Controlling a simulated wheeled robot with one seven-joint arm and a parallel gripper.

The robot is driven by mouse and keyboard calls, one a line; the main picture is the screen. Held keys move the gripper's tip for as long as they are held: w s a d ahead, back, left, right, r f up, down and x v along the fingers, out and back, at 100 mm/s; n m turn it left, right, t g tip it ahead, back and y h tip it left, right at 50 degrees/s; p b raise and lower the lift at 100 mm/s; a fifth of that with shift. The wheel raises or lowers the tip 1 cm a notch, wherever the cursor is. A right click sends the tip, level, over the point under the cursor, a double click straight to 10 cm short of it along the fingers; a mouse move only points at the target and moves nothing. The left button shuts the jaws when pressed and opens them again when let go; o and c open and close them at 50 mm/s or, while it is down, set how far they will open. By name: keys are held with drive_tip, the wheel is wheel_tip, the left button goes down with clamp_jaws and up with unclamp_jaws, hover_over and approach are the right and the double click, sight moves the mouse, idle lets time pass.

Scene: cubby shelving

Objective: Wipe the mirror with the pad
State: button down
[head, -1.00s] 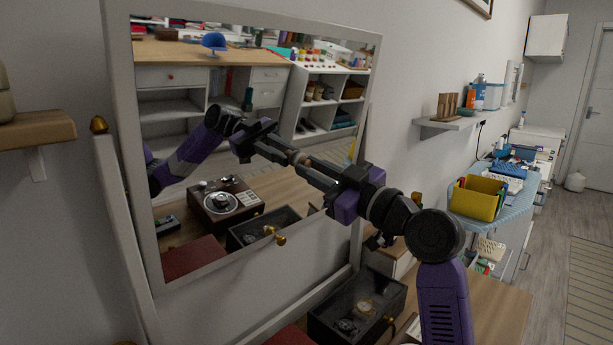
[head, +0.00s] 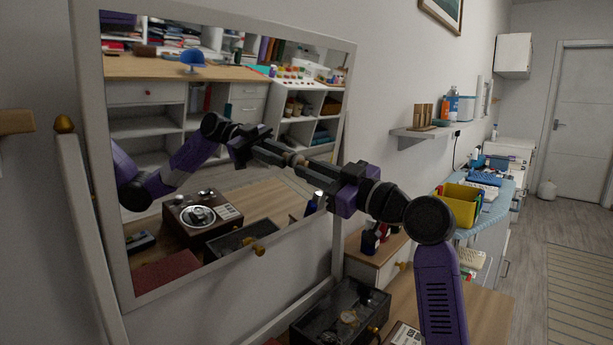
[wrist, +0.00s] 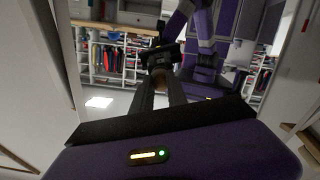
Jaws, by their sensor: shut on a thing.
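The mirror (head: 150,225) stands tilted in a white frame, left of centre in the head view, and reflects the room and my arm. My gripper (head: 303,166) reaches left to the glass, right of the mirror's middle. Its fingers are shut on a small brownish pad (head: 298,160), which meets its reflection at the glass. Whether it presses or only hovers is hard to tell. In the wrist view, the dark fingers of my gripper (wrist: 158,82) point at the mirror, with their reflection just beyond. The pad cannot be made out there.
A dark open box with watches (head: 345,318) stands below the mirror on a wooden surface. Small bottles (head: 370,238) stand on a drawer unit behind my wrist. A yellow bin (head: 459,206) and a wall shelf (head: 425,133) are at right. Floor is clear at far right.

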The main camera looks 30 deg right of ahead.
drive_tip(key=shift+b+v, duration=0.6)
drive_tip(key=shift+v, duration=2.35)
drive_tip(key=shift+s, duration=0.1)
drive_tip(key=v, duration=0.3)
drive_tip(key=shift+b, duration=0.35)
